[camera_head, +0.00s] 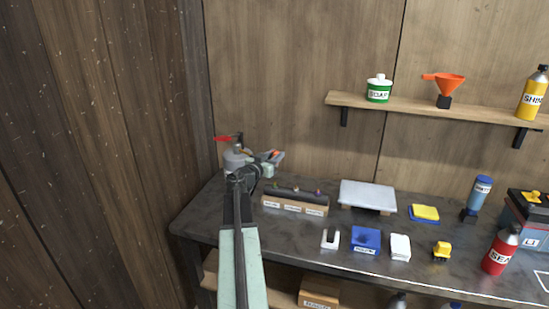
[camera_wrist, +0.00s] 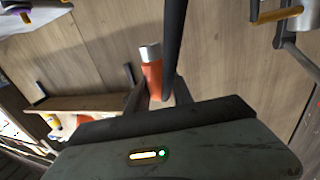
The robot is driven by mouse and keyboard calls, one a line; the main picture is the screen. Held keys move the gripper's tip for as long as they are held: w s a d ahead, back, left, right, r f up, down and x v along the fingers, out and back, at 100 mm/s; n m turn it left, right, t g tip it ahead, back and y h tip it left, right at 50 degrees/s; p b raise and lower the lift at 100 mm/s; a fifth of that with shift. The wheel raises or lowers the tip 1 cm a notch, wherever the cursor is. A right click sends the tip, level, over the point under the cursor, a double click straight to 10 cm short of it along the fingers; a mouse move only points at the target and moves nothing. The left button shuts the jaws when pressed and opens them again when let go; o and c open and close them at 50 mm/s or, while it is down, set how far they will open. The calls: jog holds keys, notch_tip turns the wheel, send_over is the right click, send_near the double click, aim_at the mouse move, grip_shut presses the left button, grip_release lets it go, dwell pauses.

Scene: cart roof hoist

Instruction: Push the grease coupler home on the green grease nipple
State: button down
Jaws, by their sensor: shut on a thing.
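My gripper (camera_wrist: 160,97) is shut on an orange cylinder with a silver end, which looks like the grease coupler (camera_wrist: 152,78). In the head view my gripper (camera_head: 272,157) is above the back left of the bench, higher than the nipple rail and to its left. The rail is a dark bar on a labelled wooden block (camera_head: 294,206), with small coloured nipples along its top. The green grease nipple is too small to pick out surely. The coupler is apart from the rail. A dark rod or hose (camera_wrist: 174,40) passes close beside the coupler in the wrist view.
A grey canister with a red lever (camera_head: 233,158) stands behind my arm at the left. A white slab (camera_head: 367,196) lies right of the rail. Small holders, including a blue one (camera_head: 366,240), stand in front. A shelf (camera_head: 450,109) hangs on the back wall.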

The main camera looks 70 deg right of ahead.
jog(key=shift+f+b, duration=2.7)
jog(key=shift+f, duration=0.15)
jog(key=shift+f+b, duration=1.4)
jog(key=c, duration=1)
grip_release()
jog(key=shift+c, duration=0.2)
jog(key=v, duration=0.8)
jog(key=shift+s+d, duration=0.1)
jog(key=shift+s, duration=0.05)
